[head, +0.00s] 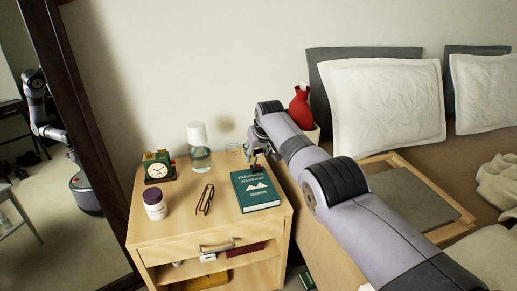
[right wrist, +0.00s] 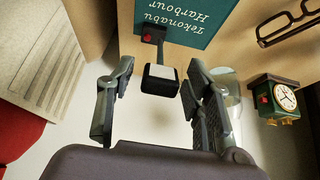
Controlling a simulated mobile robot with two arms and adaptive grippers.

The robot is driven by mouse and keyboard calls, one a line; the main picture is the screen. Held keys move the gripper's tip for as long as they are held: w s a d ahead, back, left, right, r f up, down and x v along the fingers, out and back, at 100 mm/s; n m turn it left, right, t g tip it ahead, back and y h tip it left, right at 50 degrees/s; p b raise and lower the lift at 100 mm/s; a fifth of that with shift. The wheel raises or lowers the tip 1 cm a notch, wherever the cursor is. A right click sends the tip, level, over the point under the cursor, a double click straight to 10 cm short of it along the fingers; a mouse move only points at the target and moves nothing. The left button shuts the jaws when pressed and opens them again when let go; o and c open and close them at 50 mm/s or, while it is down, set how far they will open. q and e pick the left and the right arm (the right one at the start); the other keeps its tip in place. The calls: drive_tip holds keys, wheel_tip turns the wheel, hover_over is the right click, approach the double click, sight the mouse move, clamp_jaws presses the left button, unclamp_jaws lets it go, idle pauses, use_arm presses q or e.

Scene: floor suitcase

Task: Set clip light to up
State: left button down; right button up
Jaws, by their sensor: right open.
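The clip light shows in the right wrist view: a black lamp head (right wrist: 160,80) with a pale patch, on a black stem with a red part (right wrist: 148,37) beside the teal book (right wrist: 185,20). My right gripper (right wrist: 158,72) is open, with one finger on either side of the lamp head; I cannot tell if they touch it. In the head view my right gripper (head: 257,153) is over the back of the nightstand (head: 150,228), just behind the book (head: 255,190). There it largely hides the clip light. My left gripper is not in view.
A clock (head: 158,167), white jar (head: 154,204), folded glasses (head: 205,199), and a carafe with a white top (head: 198,148) stand on the nightstand. A red bottle (head: 300,107) is behind my right arm. The bed with pillows (head: 385,105) is at right, a mirror at left.

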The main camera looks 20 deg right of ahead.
sight(259, 152)
drive_tip(key=shift+r, duration=0.15)
drive_tip(key=shift+s+d+r, duration=0.1)
drive_tip(key=shift+s+r, duration=0.2)
drive_tip(key=shift+r, duration=0.3)
drive_tip(key=shift+s+r, duration=0.45)
drive_tip(key=shift+r, duration=0.1)
drive_tip(key=v, duration=0.9)
drive_tip(key=shift+f, duration=0.1)
